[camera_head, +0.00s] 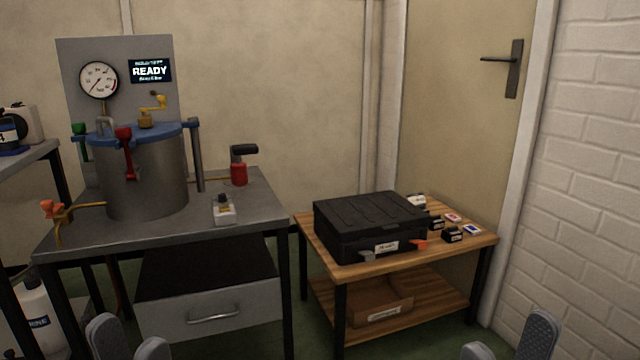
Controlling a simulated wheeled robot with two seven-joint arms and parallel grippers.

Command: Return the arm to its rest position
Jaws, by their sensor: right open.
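My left gripper (130,345) shows at the bottom left edge, its two grey fingertips apart with nothing between them. My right gripper (508,345) shows at the bottom right edge, its fingertips also apart and empty. Both are low in front of the furniture, and only their tips show; the arms are out of view. The sealed metal cylinder (146,185) stands upright on the grey bench (262,207), with a blue lid (165,132) on top and a red-handled clamp (126,150) at its front.
A gauge (99,80) and a display (150,71) reading READY are on the panel behind the cylinder. A red, black-handled tool (239,165) stands on the bench. A black case (370,222) and small boxes sit on the wooden table (470,245). A drawer (212,312) is below the bench.

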